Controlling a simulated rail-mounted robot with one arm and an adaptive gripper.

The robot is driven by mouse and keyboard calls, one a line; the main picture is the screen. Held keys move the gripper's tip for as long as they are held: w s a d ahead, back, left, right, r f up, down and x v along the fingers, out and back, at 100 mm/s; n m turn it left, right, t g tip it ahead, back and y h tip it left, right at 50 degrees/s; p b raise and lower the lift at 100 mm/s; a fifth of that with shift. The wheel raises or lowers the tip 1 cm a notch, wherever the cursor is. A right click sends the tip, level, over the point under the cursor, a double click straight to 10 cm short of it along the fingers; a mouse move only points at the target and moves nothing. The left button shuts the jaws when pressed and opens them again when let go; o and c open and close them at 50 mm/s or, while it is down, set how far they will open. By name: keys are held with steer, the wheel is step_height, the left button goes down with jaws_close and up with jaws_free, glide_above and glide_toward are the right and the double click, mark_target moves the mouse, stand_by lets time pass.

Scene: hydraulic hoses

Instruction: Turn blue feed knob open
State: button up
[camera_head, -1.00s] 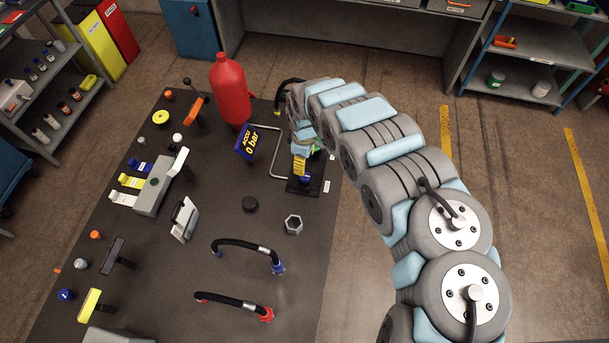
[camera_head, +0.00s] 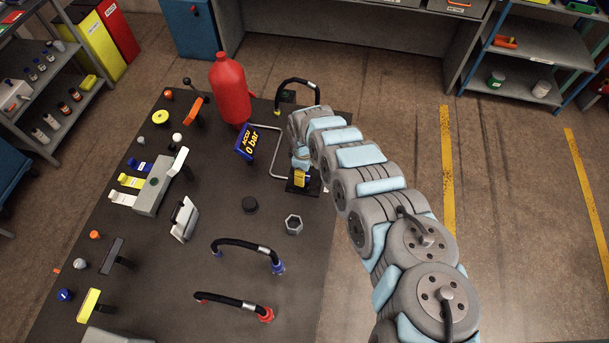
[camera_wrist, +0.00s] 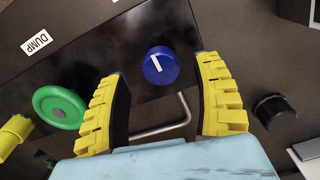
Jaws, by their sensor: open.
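The blue knob (camera_wrist: 161,66) shows in the wrist view as a round blue cap with a short white mark, on a black plate (camera_wrist: 130,50). My gripper (camera_wrist: 162,72) is open, with its yellow ribbed fingers on the left and right of the knob in the picture. A gap shows on each side and the knob appears just beyond the fingertips; I cannot tell the depth. In the head view my gripper (camera_head: 300,179) is over the black plate at the table's right side, and my arm and gripper hide the knob there.
In the wrist view a green handwheel (camera_wrist: 60,107) is close to the left finger, near a DUMP label (camera_wrist: 37,42). A bent grey bar (camera_wrist: 165,130) lies below the knob. A black cap (camera_wrist: 272,110) is at right. A red cylinder (camera_head: 229,90) stands behind in the head view.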

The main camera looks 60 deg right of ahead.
steer(key=shift+a+f, duration=0.15)
steer(key=shift+f, duration=0.55)
steer(key=shift+s+f, duration=0.1)
steer(key=shift+f, duration=0.15)
steer(key=c, duration=1.2)
